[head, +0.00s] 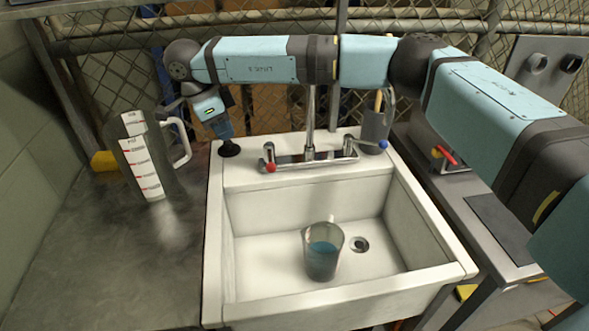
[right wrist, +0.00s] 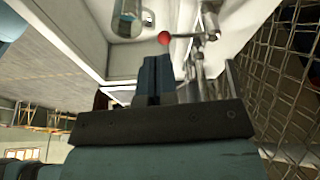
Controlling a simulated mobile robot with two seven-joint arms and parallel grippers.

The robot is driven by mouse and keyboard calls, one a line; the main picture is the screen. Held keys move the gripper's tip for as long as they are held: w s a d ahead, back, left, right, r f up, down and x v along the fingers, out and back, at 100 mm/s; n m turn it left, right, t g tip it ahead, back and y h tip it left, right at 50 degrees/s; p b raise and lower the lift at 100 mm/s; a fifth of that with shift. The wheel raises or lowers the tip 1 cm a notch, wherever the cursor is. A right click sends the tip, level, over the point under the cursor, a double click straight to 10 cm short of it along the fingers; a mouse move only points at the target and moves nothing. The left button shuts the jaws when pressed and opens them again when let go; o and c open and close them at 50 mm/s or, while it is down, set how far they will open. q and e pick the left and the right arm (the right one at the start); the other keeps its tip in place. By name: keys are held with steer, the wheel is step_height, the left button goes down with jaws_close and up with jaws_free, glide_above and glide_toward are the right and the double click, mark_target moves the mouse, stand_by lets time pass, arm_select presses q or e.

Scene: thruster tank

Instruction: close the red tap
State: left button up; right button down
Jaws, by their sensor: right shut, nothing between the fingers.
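The red tap (head: 271,168) is the red-ended lever on the left side of the chrome faucet (head: 309,156), at the back of the white sink. Its red end (right wrist: 164,38) also shows in the right wrist view, just beyond my fingertips. My right gripper (head: 224,132) hangs over the sink's back left corner, left of the red tap and apart from it. Its blue fingers (right wrist: 156,70) are shut with nothing between them. A blue-ended lever (head: 383,144) is on the faucet's right side. My left gripper is not in view.
A black object (head: 229,149) is below my right gripper. A measuring jug (head: 146,155) stands on the left counter. A chain-link fence (head: 110,72) is behind.

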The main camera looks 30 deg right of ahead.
mark_target(267, 167)
arm_select(q)
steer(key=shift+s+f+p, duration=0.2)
steer(key=shift+p, duration=0.1)
arm_select(e)
steer(key=s+d+f, duration=0.1)
steer(key=d+f, duration=0.5)
steer(key=f, duration=0.4)
steer(key=shift+d, duration=0.25)
steer(key=shift+s+d+f+n, duration=0.1)
steer(key=shift+s+d+n, duration=0.15)
steer(key=shift+d, duration=0.15)
steer(key=shift+s+d+f+n, duration=0.1)
steer(key=shift+d+n, duration=0.15)
steer(key=shift+d, duration=0.15)
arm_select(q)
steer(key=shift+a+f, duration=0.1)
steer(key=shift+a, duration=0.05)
arm_select(e)
steer(key=shift+a+r, duration=0.1)
steer(key=shift+a, duration=0.05)
